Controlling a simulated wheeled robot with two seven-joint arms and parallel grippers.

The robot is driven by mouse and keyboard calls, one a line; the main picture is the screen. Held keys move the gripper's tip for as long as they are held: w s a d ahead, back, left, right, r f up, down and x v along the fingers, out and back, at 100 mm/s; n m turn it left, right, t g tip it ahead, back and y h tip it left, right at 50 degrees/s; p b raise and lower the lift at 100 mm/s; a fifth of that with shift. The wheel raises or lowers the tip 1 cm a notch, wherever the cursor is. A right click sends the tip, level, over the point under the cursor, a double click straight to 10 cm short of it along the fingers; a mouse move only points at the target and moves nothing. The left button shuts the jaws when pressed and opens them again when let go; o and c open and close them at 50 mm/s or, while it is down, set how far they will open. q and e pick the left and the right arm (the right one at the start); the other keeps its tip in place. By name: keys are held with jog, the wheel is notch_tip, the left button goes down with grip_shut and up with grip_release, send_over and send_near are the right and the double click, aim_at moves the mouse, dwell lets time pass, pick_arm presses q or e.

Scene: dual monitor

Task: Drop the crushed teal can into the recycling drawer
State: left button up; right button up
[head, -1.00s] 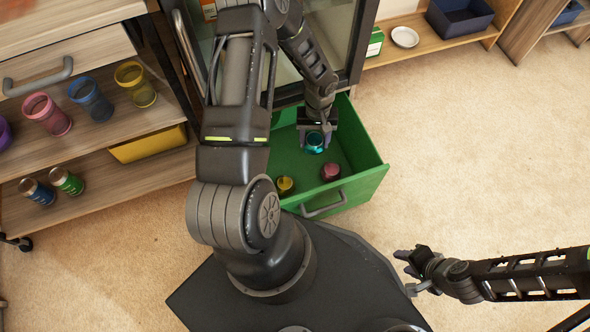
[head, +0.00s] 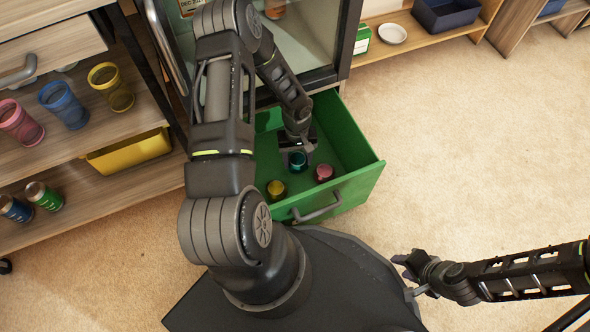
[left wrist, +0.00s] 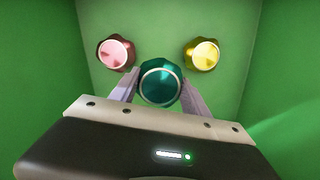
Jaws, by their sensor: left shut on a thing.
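The teal can (head: 297,163) is between the fingers of my left gripper (head: 297,155), inside the open green recycling drawer (head: 352,186). In the left wrist view the teal can (left wrist: 160,84) sits between the two fingertips of my left gripper (left wrist: 159,90), which are shut on it. A yellow can (head: 276,190) and a red-pink can (head: 323,173) stand on the drawer floor, towards its front. Whether the teal can touches the floor is unclear. My right gripper (head: 407,272) is empty-looking, low at the right, outside the drawer; its finger opening is unclear.
The drawer's grey handle (head: 318,207) faces me. At left, a shelf unit holds several coloured cups (head: 63,104), a yellow bin (head: 130,153) and two cans (head: 44,196). A low shelf behind holds a plate (head: 392,34) and a dark bin (head: 445,14). Carpet at right is clear.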

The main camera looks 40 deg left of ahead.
pick_arm(q)
jog(key=shift+f, duration=0.95)
jog(key=shift+f+b, duration=1)
jog(key=shift+f, duration=0.9)
jog(key=shift+f+b, duration=0.6)
jog(key=o, duration=1.3)
